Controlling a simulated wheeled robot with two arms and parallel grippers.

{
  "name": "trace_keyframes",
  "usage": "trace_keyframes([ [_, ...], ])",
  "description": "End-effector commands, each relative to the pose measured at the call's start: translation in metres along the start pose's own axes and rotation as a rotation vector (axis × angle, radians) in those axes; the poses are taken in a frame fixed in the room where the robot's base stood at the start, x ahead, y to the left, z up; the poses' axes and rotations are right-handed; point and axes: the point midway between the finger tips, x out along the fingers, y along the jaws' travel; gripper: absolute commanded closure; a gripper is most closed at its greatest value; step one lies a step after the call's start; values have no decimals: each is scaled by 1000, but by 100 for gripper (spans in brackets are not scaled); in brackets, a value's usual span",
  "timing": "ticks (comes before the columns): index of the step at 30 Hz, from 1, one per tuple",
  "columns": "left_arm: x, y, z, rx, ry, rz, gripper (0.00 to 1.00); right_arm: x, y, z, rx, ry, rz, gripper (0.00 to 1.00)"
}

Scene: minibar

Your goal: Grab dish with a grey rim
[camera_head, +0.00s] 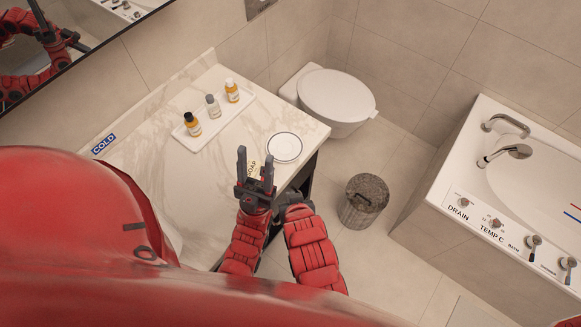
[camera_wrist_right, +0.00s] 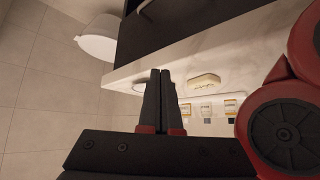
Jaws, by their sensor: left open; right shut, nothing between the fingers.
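A round white dish with a grey rim (camera_head: 284,147) lies flat near the counter's right corner in the head view. In the right wrist view my right gripper (camera_wrist_right: 160,74) is shut and empty, near the counter edge. A pale round shape there, left of the fingers, looks like the dish (camera_wrist_right: 130,90). My right gripper's fingers are hidden in the head view.
A white tray (camera_head: 214,133) with several small bottles stands behind the left gripper. A yellowish soap bar (camera_wrist_right: 204,81) shows in the wrist view. A toilet (camera_head: 336,97), a bin (camera_head: 364,199) and a bathtub (camera_head: 520,185) are to the right; floor between is clear.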

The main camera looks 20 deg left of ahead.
Motion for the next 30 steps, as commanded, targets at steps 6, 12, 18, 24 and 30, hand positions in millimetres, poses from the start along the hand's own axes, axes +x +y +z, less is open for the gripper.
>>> trace_keyframes([
  [6,-11,1,2,0,0,0,50,13,11,-4,-19,-22,27,100],
  [12,-11,0,2,0,0,0,50,21,12,-12,-18,-31,33,100],
  [18,-11,1,2,0,0,0,50,46,13,-40,-16,-27,33,100],
  [24,-13,1,2,0,0,0,50,75,14,-71,-18,-29,34,100],
  [30,-14,1,2,0,0,0,50,96,14,-94,-19,-28,33,100],
])
